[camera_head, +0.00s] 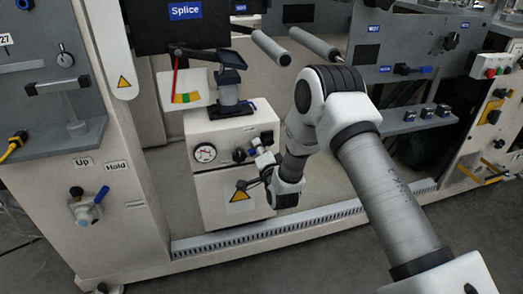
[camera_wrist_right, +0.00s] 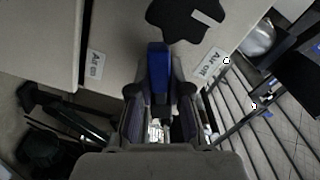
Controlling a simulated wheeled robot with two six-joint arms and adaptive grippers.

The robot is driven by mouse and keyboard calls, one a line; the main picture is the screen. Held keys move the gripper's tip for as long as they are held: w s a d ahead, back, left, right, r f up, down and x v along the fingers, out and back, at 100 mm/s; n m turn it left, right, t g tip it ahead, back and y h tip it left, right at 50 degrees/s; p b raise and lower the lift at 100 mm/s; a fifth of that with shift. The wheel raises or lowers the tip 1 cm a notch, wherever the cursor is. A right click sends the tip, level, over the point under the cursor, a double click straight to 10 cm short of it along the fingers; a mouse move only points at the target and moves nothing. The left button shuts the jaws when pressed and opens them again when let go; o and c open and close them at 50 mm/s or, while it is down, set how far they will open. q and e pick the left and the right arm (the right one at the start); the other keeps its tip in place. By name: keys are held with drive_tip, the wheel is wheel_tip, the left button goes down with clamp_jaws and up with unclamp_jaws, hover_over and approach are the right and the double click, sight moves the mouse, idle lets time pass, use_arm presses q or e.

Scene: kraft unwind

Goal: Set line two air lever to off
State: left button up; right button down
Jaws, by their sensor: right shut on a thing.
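A lever with a blue handle (camera_wrist_right: 158,66) stands between the fingers of my right gripper (camera_wrist_right: 160,98) in the right wrist view. The gripper is shut on it. A small "Air on" label (camera_wrist_right: 95,65) is left of the lever, and another air label (camera_wrist_right: 211,63) is to its right, its last word hard to read. In the head view my right gripper (camera_head: 262,162) reaches the front of a cream cabinet (camera_head: 215,195), where my wrist partly hides the lever area. My left gripper is not in view.
A black knob (camera_wrist_right: 185,18) is just beyond the lever. The cabinet carries a gauge (camera_head: 205,153) and a warning sign (camera_head: 240,196). A "Splice" panel (camera_head: 185,12) hangs above. Another blue lever (camera_head: 100,196) is on the left machine. A slatted strip (camera_head: 215,242) runs along the floor.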

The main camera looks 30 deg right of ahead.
drive_tip(key=m, duration=0.1)
drive_tip(key=r+m, duration=0.1)
drive_tip(key=m, duration=0.3)
drive_tip(key=shift+a+r, duration=0.2)
drive_tip(key=shift+r, duration=0.05)
drive_tip(key=shift+m, duration=0.3)
drive_tip(key=c, duration=1.1)
unclamp_jaws()
drive_tip(key=v, duration=1.2)
